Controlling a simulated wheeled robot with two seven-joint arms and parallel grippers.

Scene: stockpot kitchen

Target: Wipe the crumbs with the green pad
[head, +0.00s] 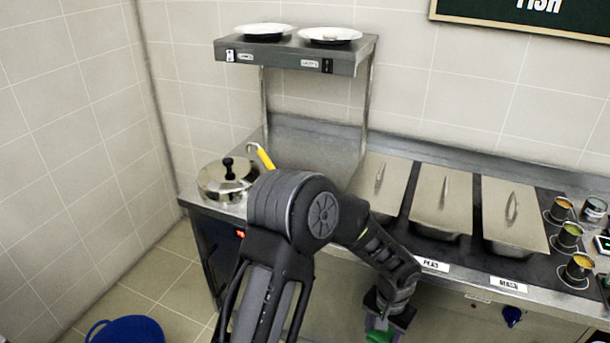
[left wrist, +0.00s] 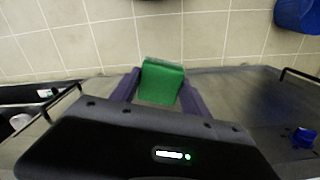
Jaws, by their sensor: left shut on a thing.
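My left gripper (head: 382,322) is low at the bottom of the head view, in front of the steel counter's front edge. It is shut on the green pad (head: 378,337), of which only a little shows there. In the left wrist view the green pad (left wrist: 161,82) is clamped between the two purple fingers of the left gripper (left wrist: 160,88). Tiled floor shows beyond the pad. I see no crumbs in either view. My right gripper is not in view.
The steel counter holds a lidded pot (head: 228,180) at left and several lidded pans (head: 441,203). Small cups (head: 569,235) stand at right. A shelf (head: 300,50) above carries two plates. A blue bucket (head: 125,330) stands on the floor at lower left.

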